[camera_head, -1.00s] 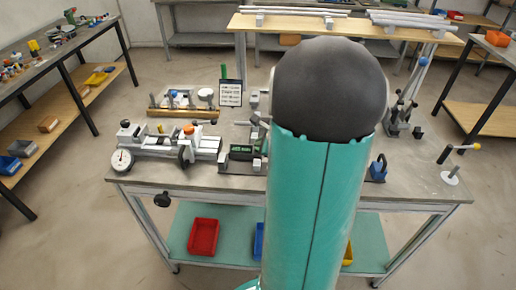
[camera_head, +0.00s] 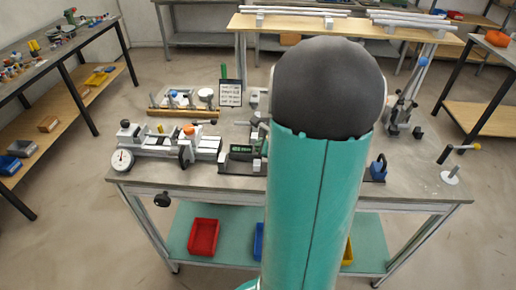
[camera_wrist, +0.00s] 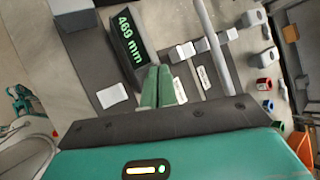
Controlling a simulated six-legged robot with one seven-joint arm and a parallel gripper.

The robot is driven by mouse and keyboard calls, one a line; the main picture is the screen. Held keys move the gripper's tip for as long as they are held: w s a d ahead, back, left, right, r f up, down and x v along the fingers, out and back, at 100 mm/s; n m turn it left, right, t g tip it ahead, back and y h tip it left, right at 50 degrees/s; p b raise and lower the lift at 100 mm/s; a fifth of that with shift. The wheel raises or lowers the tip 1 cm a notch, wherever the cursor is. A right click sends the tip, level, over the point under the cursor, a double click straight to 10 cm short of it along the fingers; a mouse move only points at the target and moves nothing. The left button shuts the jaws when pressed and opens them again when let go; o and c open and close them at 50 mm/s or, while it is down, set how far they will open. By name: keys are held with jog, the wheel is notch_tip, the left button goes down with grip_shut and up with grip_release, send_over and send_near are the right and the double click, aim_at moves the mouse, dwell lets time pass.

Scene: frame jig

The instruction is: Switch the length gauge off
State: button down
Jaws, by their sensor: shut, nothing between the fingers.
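The length gauge (camera_wrist: 128,42) is a dark box with a lit green display reading "469 mm" in the wrist view. In the head view it shows small and dark with green digits (camera_head: 241,149) on the bench, just left of my arm. My gripper (camera_wrist: 159,70) has its two green fingers together, empty, with the tips just beside the gauge's lower right end in the picture. I cannot tell whether they touch it. A blank white plate (camera_wrist: 111,96) lies below the display. I cannot make out a switch. My arm hides my gripper in the head view.
A pale rod (camera_wrist: 213,45) and metal blocks (camera_wrist: 200,46) lie close to the right of the gauge. A clamp fixture with a dial (camera_head: 122,160) and a sign (camera_head: 230,93) stand on the bench (camera_head: 208,184). Coloured-ended parts (camera_wrist: 265,86) lie farther right.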

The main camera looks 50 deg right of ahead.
jog(key=shift+f, duration=0.25)
jog(key=shift+r, duration=0.6)
notch_tip(320, 180, up, 6)
jog(key=shift+f, duration=0.1)
dwell(0.6)
dwell(0.6)
